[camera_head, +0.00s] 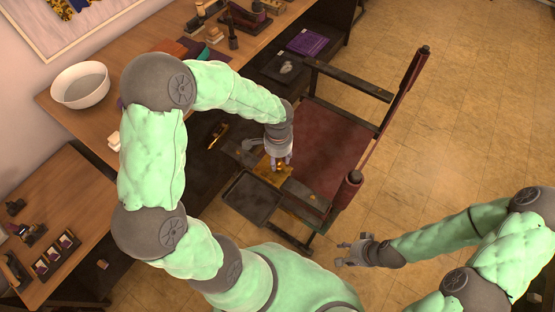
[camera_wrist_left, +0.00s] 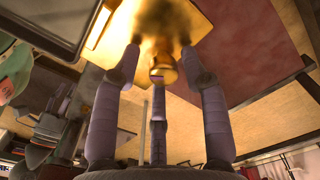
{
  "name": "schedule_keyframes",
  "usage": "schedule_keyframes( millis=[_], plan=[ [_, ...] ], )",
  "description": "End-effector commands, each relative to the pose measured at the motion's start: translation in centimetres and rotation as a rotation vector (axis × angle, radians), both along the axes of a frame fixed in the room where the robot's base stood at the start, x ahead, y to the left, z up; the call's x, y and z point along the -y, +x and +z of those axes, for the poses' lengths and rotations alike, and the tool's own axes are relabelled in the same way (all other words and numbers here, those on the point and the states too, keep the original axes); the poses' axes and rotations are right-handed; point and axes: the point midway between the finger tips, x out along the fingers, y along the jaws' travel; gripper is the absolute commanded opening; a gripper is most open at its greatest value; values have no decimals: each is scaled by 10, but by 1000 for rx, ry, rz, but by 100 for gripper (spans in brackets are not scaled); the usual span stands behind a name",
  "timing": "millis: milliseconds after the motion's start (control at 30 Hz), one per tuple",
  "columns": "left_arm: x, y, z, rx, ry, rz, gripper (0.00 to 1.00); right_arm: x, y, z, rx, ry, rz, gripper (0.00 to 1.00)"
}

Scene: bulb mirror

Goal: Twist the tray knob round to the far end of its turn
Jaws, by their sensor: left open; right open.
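A brass knob (camera_wrist_left: 163,72) stands on a brass plate (camera_wrist_left: 158,22) in the left wrist view. In the head view the brass plate (camera_head: 264,165) shows beside the chair seat, and the knob is mostly hidden by my gripper. My left gripper (camera_wrist_left: 160,62) is open, with its fingers spread on either side of the knob; I cannot tell whether they touch it. It also shows in the head view (camera_head: 279,164). A dark tray (camera_head: 252,198) lies next to the plate, its edge also in the left wrist view (camera_wrist_left: 47,22). My right gripper (camera_head: 350,252) is open and empty above the floor.
A chair with a dark red seat (camera_head: 322,146) and dark arms stands right of the plate. A wooden table (camera_head: 104,133) with a white bowl (camera_head: 80,85) is at the left. A side table (camera_head: 62,205) holds small items. The tiled floor (camera_head: 455,120) at right is clear.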

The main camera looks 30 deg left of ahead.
Motion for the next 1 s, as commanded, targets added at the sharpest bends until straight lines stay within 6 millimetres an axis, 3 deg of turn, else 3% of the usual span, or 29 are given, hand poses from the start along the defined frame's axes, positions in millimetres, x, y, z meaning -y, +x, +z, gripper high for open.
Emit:
schedule_keyframes(
  millis=[700,967,1000],
  plan=[
    [0,1,-1,1,1,249,44,0,0,-18,0,0,0,48],
    [0,1,0,1,1,261,44,0,0,-17,0,0,0,48],
    [0,1,0,1,1,261,36,0,0,-17,0,0,0,48]
  ],
)
